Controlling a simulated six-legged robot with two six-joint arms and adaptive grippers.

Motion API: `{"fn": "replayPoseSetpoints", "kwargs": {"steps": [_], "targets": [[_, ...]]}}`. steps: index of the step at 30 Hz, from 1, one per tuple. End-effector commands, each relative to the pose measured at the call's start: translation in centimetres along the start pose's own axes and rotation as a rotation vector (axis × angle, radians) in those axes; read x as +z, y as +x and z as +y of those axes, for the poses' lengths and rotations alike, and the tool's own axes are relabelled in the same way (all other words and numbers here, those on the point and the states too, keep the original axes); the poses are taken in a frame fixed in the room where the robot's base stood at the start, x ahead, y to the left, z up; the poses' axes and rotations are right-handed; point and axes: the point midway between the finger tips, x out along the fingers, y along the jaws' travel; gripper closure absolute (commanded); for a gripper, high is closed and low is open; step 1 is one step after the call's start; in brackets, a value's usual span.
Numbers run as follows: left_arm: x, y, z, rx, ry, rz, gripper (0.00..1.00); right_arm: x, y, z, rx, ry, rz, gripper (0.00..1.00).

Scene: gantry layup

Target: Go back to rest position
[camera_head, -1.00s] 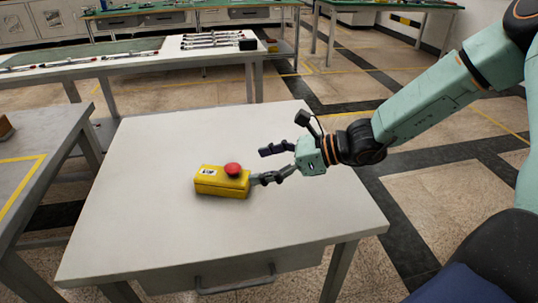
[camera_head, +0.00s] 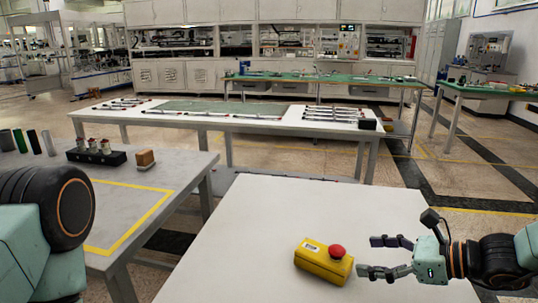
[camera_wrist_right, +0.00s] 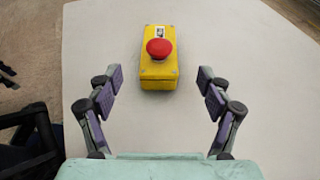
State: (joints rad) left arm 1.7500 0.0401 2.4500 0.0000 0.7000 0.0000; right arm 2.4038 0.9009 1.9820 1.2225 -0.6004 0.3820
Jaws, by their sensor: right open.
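My right gripper (camera_head: 388,257) comes in from the right over the white table (camera_head: 240,225). It is open and empty, with its fingers spread. A yellow box with a red push button (camera_head: 323,262) sits on the table just left of the fingertips. In the right wrist view the yellow box (camera_wrist_right: 159,72) lies ahead, centred between the two open fingers (camera_wrist_right: 160,90), with bare table between it and my palm. Part of my left arm shows at the left edge of the head view; the left gripper is not in view.
A grey table (camera_head: 190,170) with a yellow taped outline stands to the left, holding a black block with red-topped parts (camera_head: 96,152) and a small brown block (camera_head: 145,158). A long white table (camera_head: 225,122) with metal rods stands behind. Floor shows between the tables.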

Motion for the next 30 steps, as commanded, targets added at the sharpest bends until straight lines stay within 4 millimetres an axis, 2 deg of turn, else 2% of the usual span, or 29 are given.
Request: {"fn": "replayPoseSetpoints", "kwargs": {"steps": [9, 30], "targets": [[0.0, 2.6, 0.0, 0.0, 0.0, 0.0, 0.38, -0.4, 3.1, 0.1, 0.002, -0.005, 0.004, 0.21], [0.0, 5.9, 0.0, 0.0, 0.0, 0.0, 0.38, -0.3, 10.3, 0.0, 0.0, -0.005, 0.004, 0.21]]}}
